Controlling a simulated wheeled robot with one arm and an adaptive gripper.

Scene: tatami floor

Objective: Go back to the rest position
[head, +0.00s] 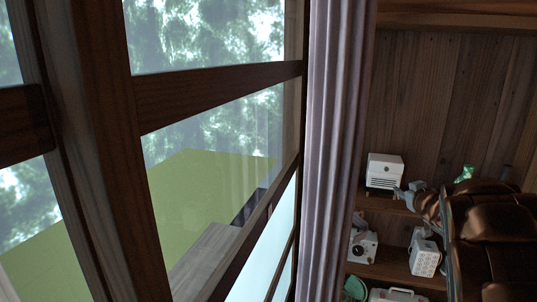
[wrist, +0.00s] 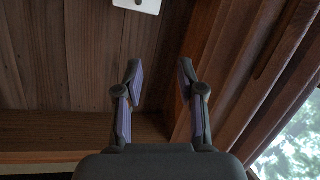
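In the wrist view my gripper (wrist: 160,75) has its two dark fingers with purple pads spread apart. The gap between them is empty, with brown wooden boards behind it. Nothing touches the fingers. I cannot make out my gripper clearly in the head view.
The head view shows a dark-framed window (head: 215,85), a pale curtain (head: 335,120) and wooden shelves at right. A white box-like appliance (head: 384,171) and several small items stand there, beside a brown leather seat (head: 500,225). A white plate-like thing (wrist: 137,5) shows in the wrist view.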

